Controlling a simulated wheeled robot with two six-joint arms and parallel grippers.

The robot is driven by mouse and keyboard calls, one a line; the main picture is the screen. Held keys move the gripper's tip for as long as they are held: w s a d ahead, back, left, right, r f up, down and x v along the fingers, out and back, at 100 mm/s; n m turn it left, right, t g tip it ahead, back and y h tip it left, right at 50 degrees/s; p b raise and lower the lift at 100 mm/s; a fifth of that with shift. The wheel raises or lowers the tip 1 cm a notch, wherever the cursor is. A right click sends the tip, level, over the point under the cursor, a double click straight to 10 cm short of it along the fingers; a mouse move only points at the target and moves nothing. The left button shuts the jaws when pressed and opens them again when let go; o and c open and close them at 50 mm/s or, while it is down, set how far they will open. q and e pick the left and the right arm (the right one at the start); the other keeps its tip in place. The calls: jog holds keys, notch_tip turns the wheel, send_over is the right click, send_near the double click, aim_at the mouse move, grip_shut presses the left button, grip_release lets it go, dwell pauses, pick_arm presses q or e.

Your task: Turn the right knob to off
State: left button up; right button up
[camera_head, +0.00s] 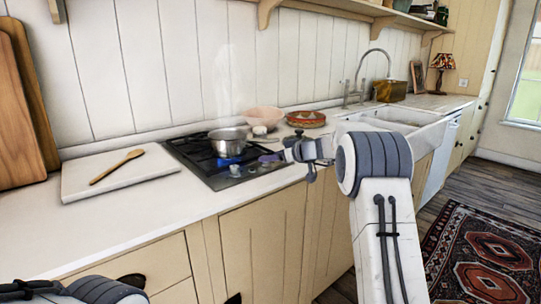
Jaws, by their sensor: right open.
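A black gas hob (190,152) is set into the white counter. A metal saucepan (229,137) stands on it, with a blue flame glowing below and steam rising above. Small knobs (235,171) sit at the hob's front right; they are too small to read their settings. My right gripper (268,158) is open at the hob's right edge, close to the knobs. It partly hides that corner, and I cannot tell whether it touches the right knob. Part of my left arm shows at the bottom left; its gripper is out of view.
A white board (118,174) with a wooden spoon (117,166) lies left of the hob. A white sink (400,117) with a tap (372,65) is farther right.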

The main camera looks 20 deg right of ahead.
aim_at(263, 165)
jog(key=shift+x, duration=0.9)
